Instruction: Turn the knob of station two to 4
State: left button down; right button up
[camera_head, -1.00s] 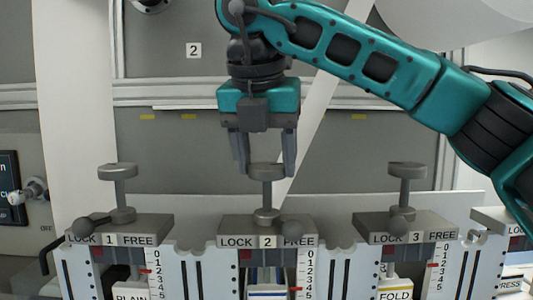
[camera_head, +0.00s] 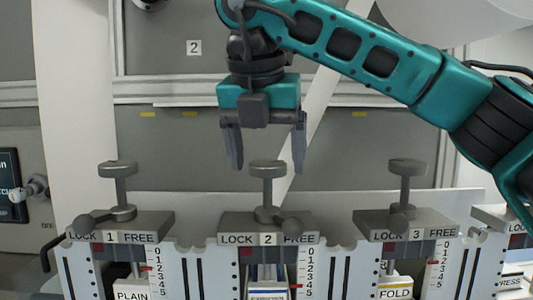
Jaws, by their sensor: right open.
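The station two knob (camera_head: 268,168) is a grey disc on a short stem, standing upright on the block (camera_head: 268,225) marked LOCK 2 FREE. My right gripper (camera_head: 268,166) hangs above it with its jaws open. One fingertip is on each side of the knob's disc, with a visible gap to both. The station two scale (camera_head: 309,270) runs from 0 to 5, and its small red pointer (camera_head: 293,286) is near 4. My left gripper is not in view.
Similar knobs stand at station one (camera_head: 118,169) and station three (camera_head: 406,168). A pale web strip (camera_head: 318,115) runs diagonally behind my gripper. A dark screen panel (camera_head: 10,185) is at the far left. Between the knobs is free room.

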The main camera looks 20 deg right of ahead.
jog(key=p+v, duration=0.2)
jog(key=v, duration=1)
jog(key=shift+s+r+p, duration=0.2)
jog(key=shift+r+p, duration=0.1)
jog(key=shift+p, duration=0.05)
jog(key=shift+a, duration=0.15)
